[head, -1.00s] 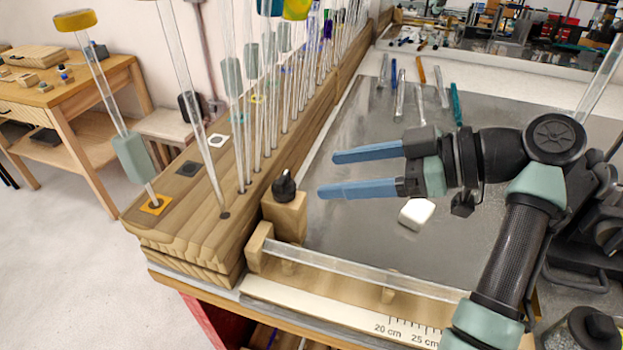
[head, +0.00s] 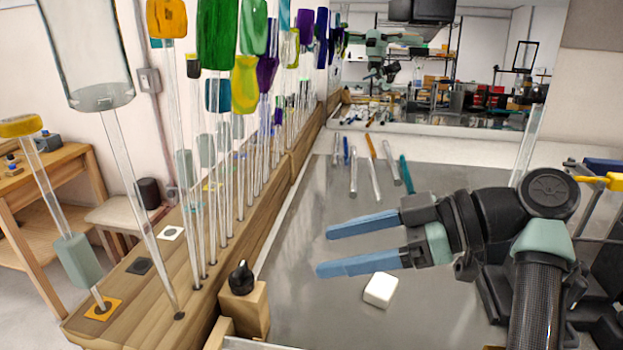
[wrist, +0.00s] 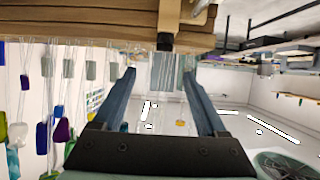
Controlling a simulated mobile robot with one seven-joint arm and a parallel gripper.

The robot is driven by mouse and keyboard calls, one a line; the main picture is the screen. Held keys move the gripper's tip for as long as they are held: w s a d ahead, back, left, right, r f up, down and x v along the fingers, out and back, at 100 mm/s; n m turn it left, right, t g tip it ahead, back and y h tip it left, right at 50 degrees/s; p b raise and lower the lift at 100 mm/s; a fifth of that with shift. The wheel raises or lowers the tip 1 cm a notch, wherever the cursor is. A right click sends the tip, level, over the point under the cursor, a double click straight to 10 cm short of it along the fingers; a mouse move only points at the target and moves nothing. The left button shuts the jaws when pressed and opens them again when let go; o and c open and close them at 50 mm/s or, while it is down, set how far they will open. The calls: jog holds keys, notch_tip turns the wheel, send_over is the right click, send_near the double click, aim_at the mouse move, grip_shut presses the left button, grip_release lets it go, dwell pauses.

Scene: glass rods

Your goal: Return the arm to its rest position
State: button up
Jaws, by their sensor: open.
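My gripper (head: 345,248) is in the middle right of the head view, above the grey bench top (head: 300,320). Its two blue fingers point left and stand apart with nothing between them. My arm comes in from the lower right and bends at a dark round joint. In the wrist view the open fingers (wrist: 160,85) frame empty space, with the wooden rack edge upside down above them.
A wooden rack (head: 140,300) with several upright glass rods and coloured pieces stands left of my gripper. A wooden block with a black knob (head: 242,280) and a white block (head: 380,290) sit nearby. Loose rods and pens (head: 372,170) lie further back.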

jog(key=w+a+r+m+t+h, duration=0.6)
jog(key=w+a+r+m+t, duration=0.15)
jog(key=r+t, duration=0.3)
jog(key=s+r+m+t+h+p, duration=0.1)
jog(key=s+r+m+t+h, duration=0.5)
jog(key=s+r+t, duration=0.7)
jog(key=s+r+m, duration=0.1)
jog(key=s+r, duration=0.4)
jog(key=r, duration=0.2)
jog(key=shift+s+r+h, duration=0.15)
jog(key=shift+s+h, duration=0.05)
jog(key=shift+h, duration=0.2)
jog(key=shift+d, duration=0.1)
